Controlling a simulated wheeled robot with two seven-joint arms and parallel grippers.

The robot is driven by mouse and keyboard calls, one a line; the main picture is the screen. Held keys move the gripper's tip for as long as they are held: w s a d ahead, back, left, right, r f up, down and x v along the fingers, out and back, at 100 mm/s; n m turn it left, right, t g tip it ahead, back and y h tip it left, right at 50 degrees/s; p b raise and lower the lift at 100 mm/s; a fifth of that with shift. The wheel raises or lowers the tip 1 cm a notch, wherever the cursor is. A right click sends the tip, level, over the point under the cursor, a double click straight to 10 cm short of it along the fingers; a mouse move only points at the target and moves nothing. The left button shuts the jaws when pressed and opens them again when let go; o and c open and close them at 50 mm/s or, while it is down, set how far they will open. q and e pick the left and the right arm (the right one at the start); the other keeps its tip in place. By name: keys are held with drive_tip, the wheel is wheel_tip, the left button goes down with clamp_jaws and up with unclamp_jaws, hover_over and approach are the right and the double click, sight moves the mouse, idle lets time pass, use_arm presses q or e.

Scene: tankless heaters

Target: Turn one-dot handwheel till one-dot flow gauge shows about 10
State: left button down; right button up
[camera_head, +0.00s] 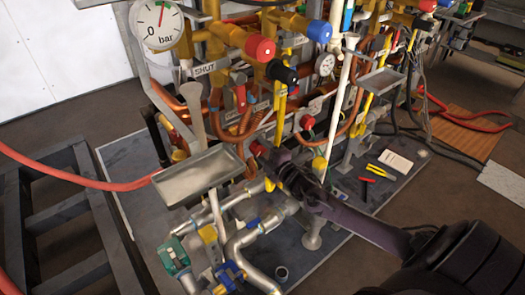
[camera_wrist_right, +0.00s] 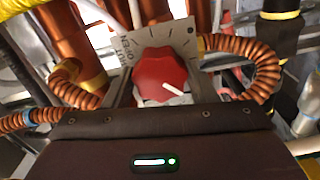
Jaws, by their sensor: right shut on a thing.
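My right gripper (camera_head: 268,165) reaches into the pipework from the lower right in the head view. In the right wrist view, the gripper (camera_wrist_right: 163,92) has its fingers on either side of a red lobed handwheel (camera_wrist_right: 160,72), shut on it. The handwheel has a white pointer line towards its lower right. A grey plate (camera_wrist_right: 183,38) behind it carries OPEN and SHUT lettering and dot marks. In the head view, the red handwheel (camera_head: 257,148) is partly hidden by the gripper. I cannot tell which gauge is the one-dot flow gauge. My left gripper is not in view.
A large white bar gauge (camera_head: 160,24) and a small gauge (camera_head: 325,65) sit among dense copper pipes. Other knobs are red (camera_head: 259,48) and blue (camera_head: 319,31). A grey tray (camera_head: 198,175) stands left of my gripper. Pliers (camera_head: 380,173) lie on the base plate.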

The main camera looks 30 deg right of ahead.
drive_tip(key=shift+f+n, duration=0.1)
drive_tip(key=shift+n, duration=0.4)
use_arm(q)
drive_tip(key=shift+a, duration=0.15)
use_arm(e)
drive_tip(key=o, duration=0.7)
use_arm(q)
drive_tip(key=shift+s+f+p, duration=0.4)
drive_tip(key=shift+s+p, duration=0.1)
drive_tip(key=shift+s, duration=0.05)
use_arm(e)
drive_tip(key=s, duration=0.7)
drive_tip(key=shift+s+d, duration=0.3)
drive_tip(key=shift+s, duration=0.1)
